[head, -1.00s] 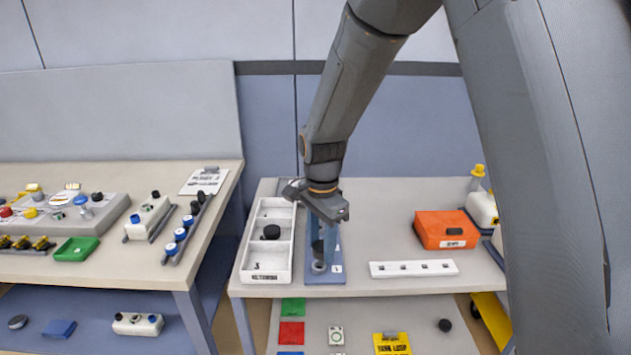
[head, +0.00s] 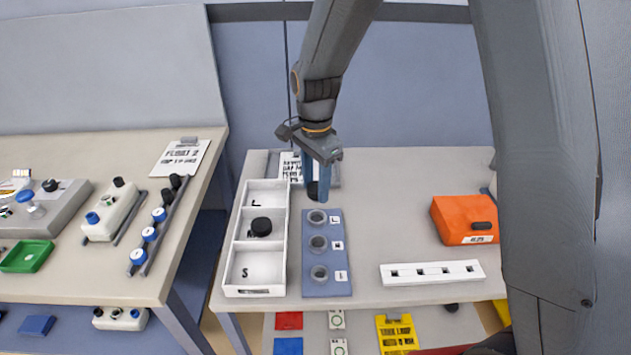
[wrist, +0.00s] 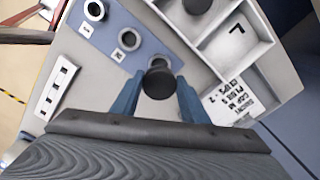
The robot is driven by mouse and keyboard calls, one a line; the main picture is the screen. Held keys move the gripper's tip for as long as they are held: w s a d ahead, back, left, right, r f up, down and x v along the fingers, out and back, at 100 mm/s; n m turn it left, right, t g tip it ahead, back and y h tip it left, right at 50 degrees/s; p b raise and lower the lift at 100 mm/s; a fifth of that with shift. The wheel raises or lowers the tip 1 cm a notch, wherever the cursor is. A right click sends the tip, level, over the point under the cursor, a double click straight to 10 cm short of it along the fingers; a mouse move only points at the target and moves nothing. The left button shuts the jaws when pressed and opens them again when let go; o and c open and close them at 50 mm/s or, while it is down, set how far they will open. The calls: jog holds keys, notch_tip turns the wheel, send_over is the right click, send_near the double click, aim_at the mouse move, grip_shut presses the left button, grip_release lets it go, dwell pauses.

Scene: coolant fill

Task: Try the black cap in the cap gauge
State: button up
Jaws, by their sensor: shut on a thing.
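The blue cap gauge (head: 309,258) is a plate with three grey rings in a row on the table. The far ring (head: 317,218) is beside an L label. My gripper (head: 318,192) is shut on a black cap (head: 312,190), above the far end of the gauge. In the wrist view the held black cap (wrist: 158,84) sits between the blue fingers and overlaps part of the end ring (wrist: 157,62). The cap appears apart from that ring; the exact height is unclear. The other two rings look empty.
A white tray (head: 285,240) with compartments, two showing L and S, stands left of the gauge; another black cap (head: 261,226) lies in its middle compartment. A white strip (head: 432,273) and an orange box (head: 464,220) are to the right. A printed card (wrist: 230,102) lies behind.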

aim_at(315, 201)
jog(key=shift+a, duration=0.1)
jog(key=shift+f+b, duration=0.9)
jog(key=shift+f, duration=1.85)
jog(key=shift+f, duration=1.2)
dwell(0.5)
jog(key=o, duration=1.2)
jog(key=shift+s, duration=0.1)
jog(key=shift+r+b, duration=0.95)
jog(key=shift+r, duration=3)
